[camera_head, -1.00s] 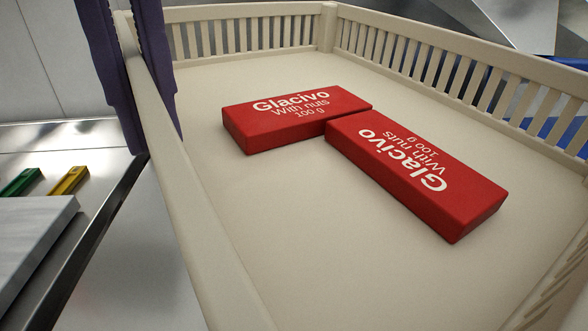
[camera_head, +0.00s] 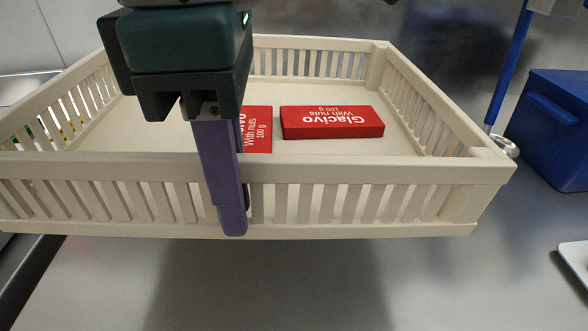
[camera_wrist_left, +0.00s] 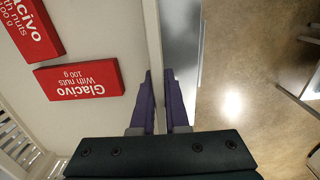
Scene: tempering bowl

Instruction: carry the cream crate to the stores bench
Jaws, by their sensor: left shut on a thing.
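The cream crate (camera_head: 380,205), with slatted walls, spans the head view and looks about level. My left gripper (camera_head: 232,212) is shut on its near wall, with one purple finger outside and the other mostly hidden behind the wall. In the left wrist view the fingers (camera_wrist_left: 162,88) straddle the wall's top rim (camera_wrist_left: 153,40). Two red Glacivo bars lie flat in the crate: the right one (camera_head: 330,122) shows whole, the left one (camera_head: 257,130) is partly behind my gripper. My right gripper is not in view.
A steel surface (camera_head: 300,290) lies below the crate, with a soft dark shadow on it. A blue bin (camera_head: 550,130) and a blue pole (camera_head: 510,60) stand at the right. A white item (camera_head: 575,262) shows at the right edge. Green and yellow pieces show through the left slats.

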